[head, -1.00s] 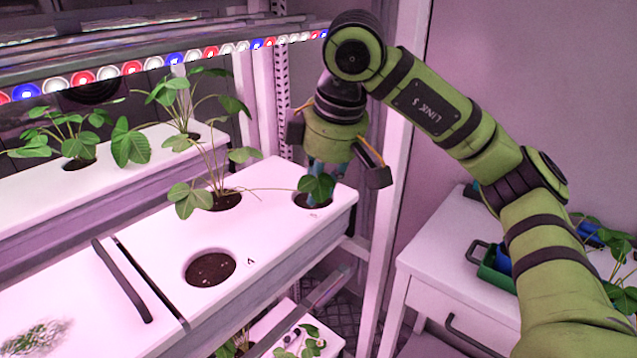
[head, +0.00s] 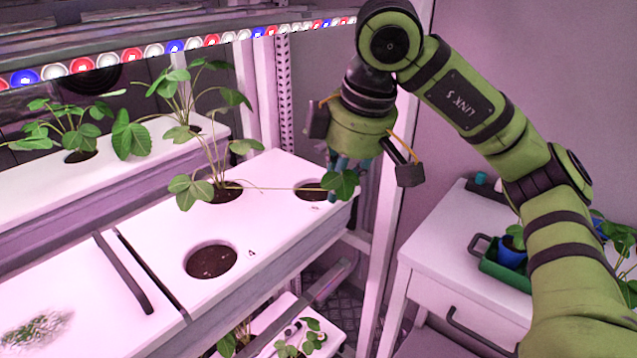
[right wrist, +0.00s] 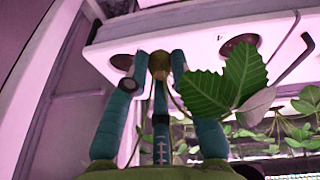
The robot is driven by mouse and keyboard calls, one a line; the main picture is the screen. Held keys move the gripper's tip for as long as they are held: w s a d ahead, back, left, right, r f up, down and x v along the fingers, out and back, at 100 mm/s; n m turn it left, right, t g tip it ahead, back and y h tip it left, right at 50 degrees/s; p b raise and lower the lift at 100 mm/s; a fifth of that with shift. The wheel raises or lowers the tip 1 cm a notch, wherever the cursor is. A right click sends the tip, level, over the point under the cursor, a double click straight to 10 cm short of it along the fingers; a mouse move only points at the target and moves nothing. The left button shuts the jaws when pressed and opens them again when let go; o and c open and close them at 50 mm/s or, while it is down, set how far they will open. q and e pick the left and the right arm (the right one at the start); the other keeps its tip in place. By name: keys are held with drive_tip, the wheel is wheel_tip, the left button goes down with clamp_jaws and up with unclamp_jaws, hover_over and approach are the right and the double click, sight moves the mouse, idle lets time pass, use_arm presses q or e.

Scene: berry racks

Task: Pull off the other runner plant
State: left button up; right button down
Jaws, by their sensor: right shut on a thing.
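My right gripper (head: 350,168) is shut on the small runner plant (head: 340,184) and holds it just off the right end of the white rack. In the right wrist view the fingertips (right wrist: 159,68) close around a small brownish base, and the runner plant's green leaf (right wrist: 225,95) hangs beside them. A thin runner stem stretches almost straight from the mother plant (head: 190,190) to the held plant. The right pot hole (head: 308,188) shows dark soil, partly hidden by the leaf. My left gripper is in neither view.
An empty soil hole (head: 211,261) lies nearer in the front rack (head: 270,215). A back rack (head: 40,190) carries more plants. An upright white post stands behind the gripper. A cabinet (head: 440,240) at right bears a green tray (head: 505,272) with a blue pot.

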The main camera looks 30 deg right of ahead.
drive_tip(key=shift+s+d+r, duration=0.1)
drive_tip(key=shift+s+d, duration=0.15)
drive_tip(key=shift+s, duration=0.35)
drive_tip(key=shift+s+d+r, duration=0.1)
drive_tip(key=shift+s+d, duration=0.1)
drive_tip(key=shift+s, duration=0.4)
